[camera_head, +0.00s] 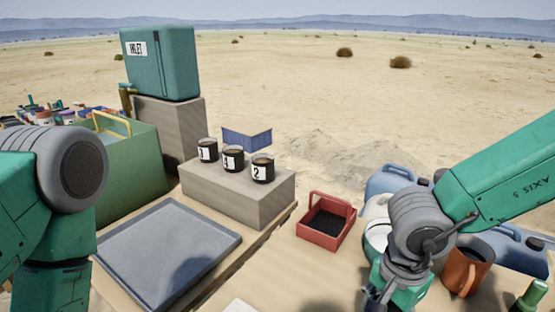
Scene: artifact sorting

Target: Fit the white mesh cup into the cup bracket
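My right gripper (378,297) is at the bottom right, pointing down at the near edge of the picture. Its fingers are dark and cut off, so I cannot tell if it is open or shut. A white rounded object (376,234) shows just left of my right wrist, mostly hidden by it; I cannot tell if it is the white mesh cup. No cup bracket can be made out. My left arm stands at the left edge, and its gripper is out of view.
An empty grey tray (168,250) lies at the centre left. Behind it, three dark numbered cups stand on a stone block (238,200). A red caddy (325,222), an orange mug (466,268) and blue jugs (515,250) are on the right. A green bin (125,165) stands left.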

